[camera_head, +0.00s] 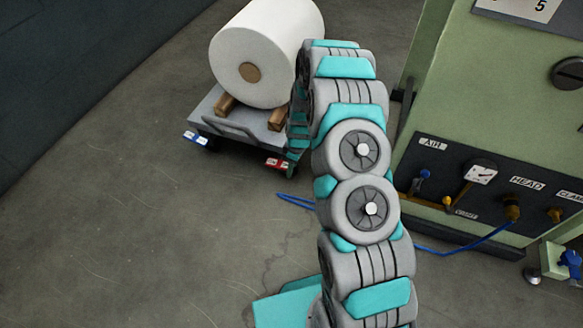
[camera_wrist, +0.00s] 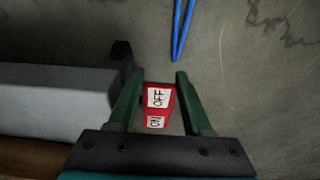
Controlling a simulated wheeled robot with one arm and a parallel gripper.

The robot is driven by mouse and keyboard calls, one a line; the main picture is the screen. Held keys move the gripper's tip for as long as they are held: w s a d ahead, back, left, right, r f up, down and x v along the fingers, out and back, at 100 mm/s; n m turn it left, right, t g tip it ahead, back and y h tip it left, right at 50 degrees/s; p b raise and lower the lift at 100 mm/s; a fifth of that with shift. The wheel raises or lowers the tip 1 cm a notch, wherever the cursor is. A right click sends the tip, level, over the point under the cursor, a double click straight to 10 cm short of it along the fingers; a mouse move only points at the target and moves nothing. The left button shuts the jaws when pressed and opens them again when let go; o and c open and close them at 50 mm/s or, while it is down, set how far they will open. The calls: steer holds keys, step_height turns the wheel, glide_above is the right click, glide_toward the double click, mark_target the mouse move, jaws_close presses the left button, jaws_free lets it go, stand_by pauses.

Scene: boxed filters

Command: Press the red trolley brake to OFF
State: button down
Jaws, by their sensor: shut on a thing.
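The red trolley brake (camera_wrist: 158,106) is a small red pedal with white OFF and ON labels. In the wrist view it sits between the two dark green fingers of my gripper (camera_wrist: 159,78), which is shut on it. In the head view the red brake (camera_head: 277,163) shows at the near right corner of the grey trolley (camera_head: 203,112), beside my gripper's fingers. My arm hides part of that corner. The pedal's tilt is too small to tell.
A large white roll (camera_head: 270,45) rests on wooden chocks on the trolley. A blue brake (camera_head: 195,137) is at its near left corner. A green machine (camera_head: 480,90) with a dark valve panel stands right. A blue hose (camera_head: 470,245) lies on the floor. Floor at left is clear.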

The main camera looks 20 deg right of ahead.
step_height(320, 180, down, 2)
steer(key=t+y+b, duration=0.2)
steer(key=y+b, duration=0.1)
steer(key=b, duration=0.6)
steer(key=shift+s+d, duration=0.1)
steer(key=shift+t+b, duration=0.3)
steer(key=shift+b, duration=0.55)
steer(key=c, duration=0.6)
jaws_free()
steer(key=shift+r, duration=0.15)
steer(key=p+v, duration=0.1)
steer(key=v, duration=0.6)
steer(key=shift+d+r, duration=0.2)
steer(key=shift+d, duration=0.1)
